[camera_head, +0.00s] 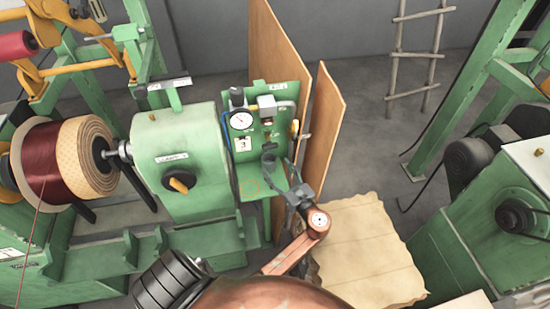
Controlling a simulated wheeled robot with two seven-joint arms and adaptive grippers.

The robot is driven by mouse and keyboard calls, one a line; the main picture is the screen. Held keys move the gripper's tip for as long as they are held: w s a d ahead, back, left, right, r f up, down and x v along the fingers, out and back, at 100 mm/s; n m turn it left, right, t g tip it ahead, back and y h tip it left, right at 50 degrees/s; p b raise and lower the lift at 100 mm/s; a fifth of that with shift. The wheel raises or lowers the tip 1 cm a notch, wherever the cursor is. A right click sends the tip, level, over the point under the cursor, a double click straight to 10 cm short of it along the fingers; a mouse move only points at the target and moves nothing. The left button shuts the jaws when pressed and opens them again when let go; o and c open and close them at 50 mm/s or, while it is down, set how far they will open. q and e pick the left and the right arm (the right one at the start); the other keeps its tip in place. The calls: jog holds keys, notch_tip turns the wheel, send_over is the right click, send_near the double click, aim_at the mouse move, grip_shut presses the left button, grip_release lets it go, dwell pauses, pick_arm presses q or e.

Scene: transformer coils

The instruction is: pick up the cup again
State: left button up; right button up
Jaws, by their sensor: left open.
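A small dark grey cup (268,163) appears to stand at the green panel with the gauge, above the small green shelf (252,190). It is small in the picture and partly hard to tell from the gripper's fingers. My left gripper (279,172) is open, its grey fingers close to the cup from the right and front. I cannot tell whether a finger touches the cup. My right gripper is not in view.
The green panel (283,93) carries a round gauge (241,120) and pipes. Wooden boards (324,130) stand right behind it. A green winding machine (178,145) with a spool (50,165) is at left. A creased tan sheet (367,255) lies at right.

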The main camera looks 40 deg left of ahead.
aim_at(273, 163)
pick_arm(q)
jog(key=shift+x, duration=0.95)
jog(key=shift+w+a+f, duration=0.1)
jog(key=shift+w+a, duration=0.1)
jog(key=shift+a, duration=0.4)
jog(key=x, duration=0.4)
jog(key=shift+f, duration=0.3)
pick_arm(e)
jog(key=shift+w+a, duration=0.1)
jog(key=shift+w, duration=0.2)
pick_arm(q)
jog(key=shift+c, duration=0.5)
jog(key=c, duration=1.2)
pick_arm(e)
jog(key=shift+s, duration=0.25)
